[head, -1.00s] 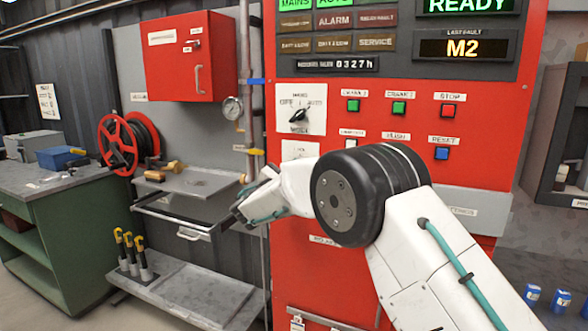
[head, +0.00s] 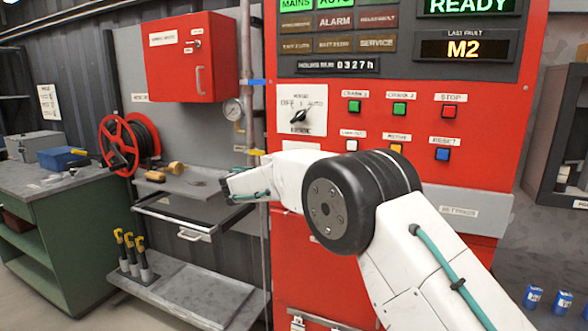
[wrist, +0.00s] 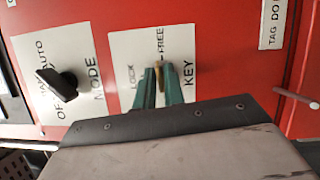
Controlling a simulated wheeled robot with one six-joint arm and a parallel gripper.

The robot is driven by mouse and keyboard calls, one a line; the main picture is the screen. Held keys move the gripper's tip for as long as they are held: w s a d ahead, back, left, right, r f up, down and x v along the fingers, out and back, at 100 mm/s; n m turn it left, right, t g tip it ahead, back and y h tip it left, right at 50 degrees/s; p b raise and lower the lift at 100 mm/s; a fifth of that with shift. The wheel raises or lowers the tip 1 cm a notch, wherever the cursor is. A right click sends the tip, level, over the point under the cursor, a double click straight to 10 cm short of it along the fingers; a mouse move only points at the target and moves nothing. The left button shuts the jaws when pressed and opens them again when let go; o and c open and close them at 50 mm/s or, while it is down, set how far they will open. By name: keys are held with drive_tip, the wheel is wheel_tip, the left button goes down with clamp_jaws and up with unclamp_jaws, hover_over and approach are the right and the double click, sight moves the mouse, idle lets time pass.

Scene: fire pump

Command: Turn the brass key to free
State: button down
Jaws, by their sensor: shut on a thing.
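In the wrist view the brass key (wrist: 159,69) stands in a white plate (wrist: 122,55) marked LOCK, FREE and KEY, seen turned on its side. My gripper (wrist: 159,82) has its two green fingers on either side of the key, shut on it. The key's upper end shows near the word FREE; the fingers hide much of it, so its exact angle is hard to tell. In the head view my own arm hides the key and most of its plate, and the fingertips are not clear.
The black mode knob (wrist: 57,84) sits close beside the key plate; it also shows in the head view (head: 300,116). Push buttons (head: 399,109) are to the right on the red panel. A vertical pipe (head: 247,80) and a shelf (head: 190,183) lie left.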

drive_tip(key=shift+m, duration=0.6)
drive_tip(key=shift+g, duration=0.3)
drive_tip(key=c, duration=1.6)
unclamp_jaws()
drive_tip(key=shift+v, duration=3.95)
